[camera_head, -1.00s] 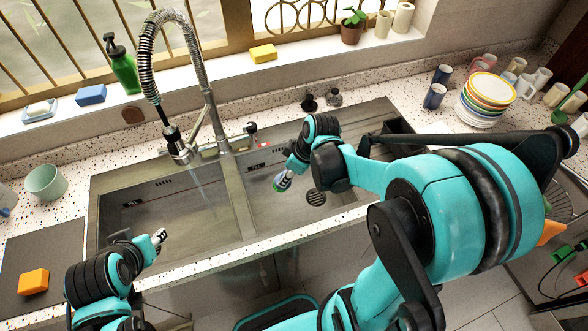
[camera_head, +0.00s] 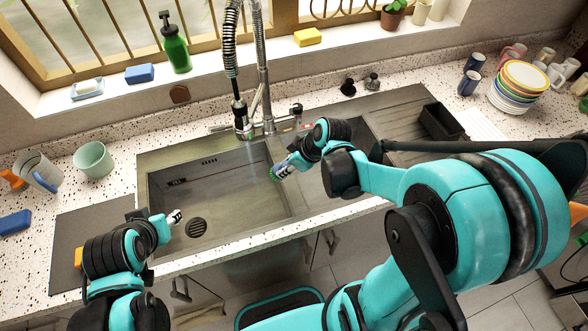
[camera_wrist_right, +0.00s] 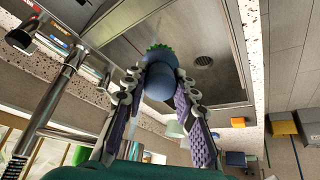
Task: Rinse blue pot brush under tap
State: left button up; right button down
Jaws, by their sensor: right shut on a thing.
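The blue pot brush (camera_wrist_right: 160,80), with a green bristle rim, is held between the fingers of my right gripper (camera_wrist_right: 158,92). In the head view my right gripper (camera_head: 285,168) is over the sink divider, and the brush (camera_head: 275,174) points left toward the left basin. The tap (camera_head: 243,122) hangs over the back of the left basin, left of and behind the brush. A faint streak, perhaps water, shows below its nozzle. My left gripper (camera_head: 175,217) is by the left basin's front left edge; its fingers are too small to tell if they are open.
The sink (camera_head: 165,158) has two basins. A green cup (camera_head: 93,160) stands at left. A soap bottle (camera_head: 175,45) and sponges stand on the sill. Stacked plates (camera_head: 520,90) and mugs are at the back right.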

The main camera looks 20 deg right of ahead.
aim_at(280, 165)
jog(key=w+a+f+b, duration=0.2)
jog(key=w+a, duration=0.4)
jog(key=w, duration=0.2)
jog(key=shift+a+b, duration=0.3)
jog(key=shift+a, duration=0.05)
jog(key=shift+s+d, duration=0.1)
dwell(0.5)
jog(key=shift+s+d, duration=1.25)
jog(key=shift+s, duration=0.25)
jog(key=shift+s+d, duration=1.2)
jog(key=shift+s, duration=0.3)
jog(key=s+d+r+p, duration=0.3)
jog(key=r+p, duration=0.1)
jog(key=shift+s+d, duration=0.15)
jog(key=shift+s, duration=0.25)
